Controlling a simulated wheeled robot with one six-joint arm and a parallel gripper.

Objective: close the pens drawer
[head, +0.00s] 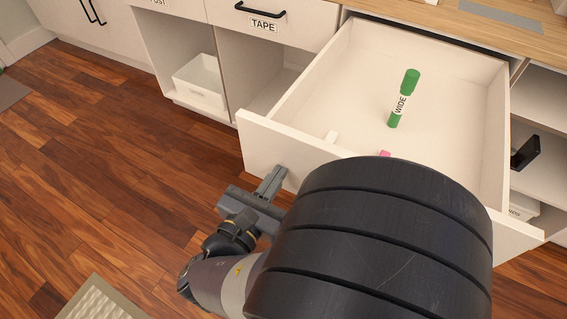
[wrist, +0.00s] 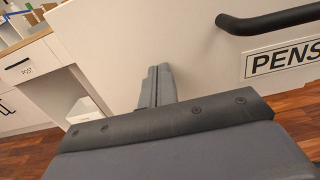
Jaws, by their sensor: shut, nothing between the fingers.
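The pens drawer (head: 440,84) is pulled far out of the cabinet in the head view. A green marker labelled WIDE (head: 403,98) lies inside it, with a small pink item (head: 384,154) and a small white item (head: 331,137) near its front. My gripper (head: 274,178) is shut and empty at the left part of the drawer's front panel (head: 258,146). In the wrist view the shut fingers (wrist: 158,84) point at the white front panel (wrist: 190,50), close to it; I cannot tell if they touch. The black handle (wrist: 275,20) and PENS label (wrist: 285,60) are to their right.
A closed TAPE drawer (head: 264,24) is left of the open drawer. A white bin (head: 202,82) sits in the open shelf below left. A black object (head: 525,152) stands on the right shelf. Wooden floor (head: 100,150) at left is mostly clear.

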